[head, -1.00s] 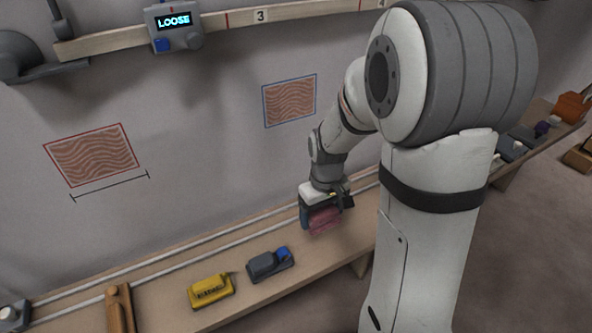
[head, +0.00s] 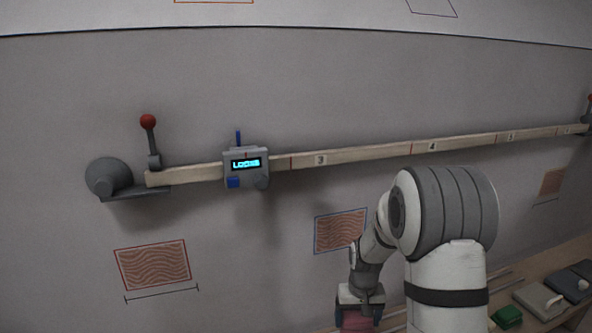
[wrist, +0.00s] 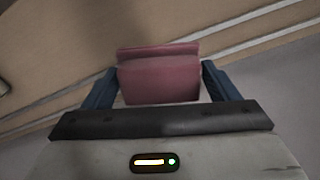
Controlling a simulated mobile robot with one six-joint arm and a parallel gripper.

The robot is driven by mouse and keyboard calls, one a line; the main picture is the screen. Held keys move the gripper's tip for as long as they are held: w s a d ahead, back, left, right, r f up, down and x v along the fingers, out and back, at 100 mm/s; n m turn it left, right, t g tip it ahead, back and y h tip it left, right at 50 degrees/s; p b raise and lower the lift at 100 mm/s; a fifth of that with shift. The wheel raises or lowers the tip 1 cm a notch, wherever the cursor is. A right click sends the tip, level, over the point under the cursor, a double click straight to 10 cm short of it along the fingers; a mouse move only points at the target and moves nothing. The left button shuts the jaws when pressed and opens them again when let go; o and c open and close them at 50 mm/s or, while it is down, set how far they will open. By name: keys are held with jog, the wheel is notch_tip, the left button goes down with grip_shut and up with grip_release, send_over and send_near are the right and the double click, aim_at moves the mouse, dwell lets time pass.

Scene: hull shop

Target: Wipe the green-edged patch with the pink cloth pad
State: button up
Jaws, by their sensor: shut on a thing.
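The pink cloth pad (wrist: 158,85) is between the two dark blue fingers of my gripper (wrist: 157,80) in the wrist view, and they are shut on it. In the head view my gripper (head: 359,312) is low in the picture, below the blue-edged patch, and the pad (head: 357,323) shows at the bottom edge, partly cut off. The pad is apart from the wall patches. I see no clearly green-edged patch in these frames.
On the wall are a red-edged patch (head: 155,267), a blue-edged patch (head: 339,232) partly behind my arm, and a small patch (head: 551,182) at right, its edge colour unclear. A numbered rail (head: 380,151) carries a box reading LOOSE (head: 246,168). A bench (head: 535,290) holds several tools.

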aim_at(359, 322)
jog(key=r+p, duration=0.1)
jog(key=p, duration=0.1)
jog(key=s+r+p, duration=0.1)
jog(key=r+p, duration=0.1)
jog(key=p, duration=0.1)
jog(key=shift+p, duration=0.35)
jog(key=s+p, duration=0.1)
jog(key=p, duration=0.1)
jog(key=shift+r+p, duration=0.25)
jog(key=shift+p, duration=0.1)
jog(key=shift+f, duration=0.1)
jog(key=shift+f+b, duration=0.15)
jog(key=shift+b, duration=0.25)
jog(key=s+f+n+b, duration=0.4)
jog(key=s+b, duration=0.3)
jog(key=b, duration=0.3)
jog(key=f+b, duration=0.1)
jog(key=f, duration=0.8)
jog(key=shift+s, duration=0.2)
